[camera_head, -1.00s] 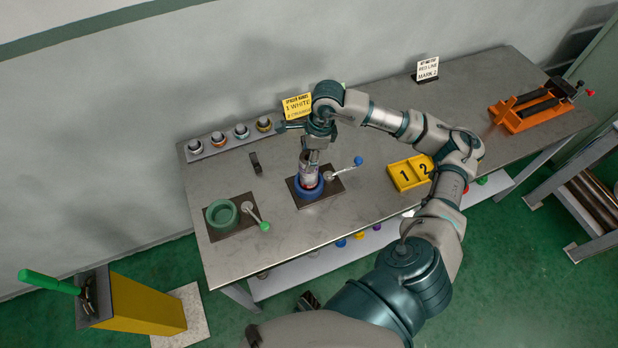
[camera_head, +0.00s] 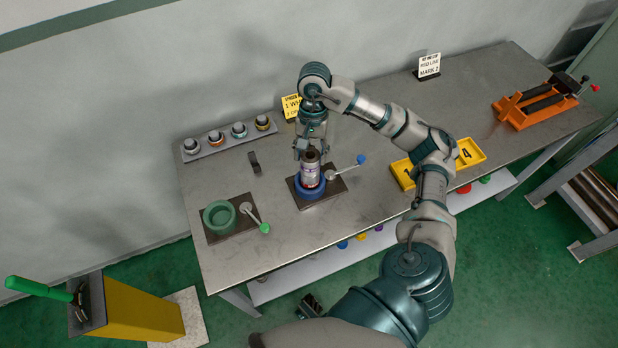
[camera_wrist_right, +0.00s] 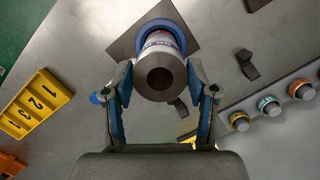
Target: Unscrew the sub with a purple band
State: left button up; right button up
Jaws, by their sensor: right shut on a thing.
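The sub (camera_head: 311,172) is a grey-brown cylinder with a light label area and small purple and red marks. It stands upright in the blue round vise (camera_head: 322,189). My left gripper is out of view.
A green vise (camera_head: 220,216) with a green-knobbed handle stands to the left. A rack (camera_head: 225,140) with several banded rings lies at the back. A yellow numbered tray (camera_head: 404,176) is partly hidden by my right arm. An orange stand (camera_head: 535,108) is far right.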

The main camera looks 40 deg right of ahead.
jog(key=shift+f+n, duration=0.1)
jog(key=shift+n, duration=0.5)
jog(key=n, duration=0.1)
jog(key=n+p, duration=0.1)
jog(key=n, duration=0.1)
jog(key=shift+a+r+g+h, duration=0.1)
jog(key=shift+r+g+h, duration=0.2)
jog(key=shift+r+h, duration=0.1)
jog(key=shift+c, duration=0.5)
jog(key=shift+n+p, duration=0.5)
jog(key=shift+n, duration=0.6)
jog(key=n+h+p, duration=0.1)
jog(key=n, duration=0.2)
jog(key=shift+f+n, duration=0.1)
jog(key=shift+n, duration=0.3)
jog(key=n+h, duration=0.1)
jog(key=n, duration=0.3)
jog(key=shift+f, duration=0.15)
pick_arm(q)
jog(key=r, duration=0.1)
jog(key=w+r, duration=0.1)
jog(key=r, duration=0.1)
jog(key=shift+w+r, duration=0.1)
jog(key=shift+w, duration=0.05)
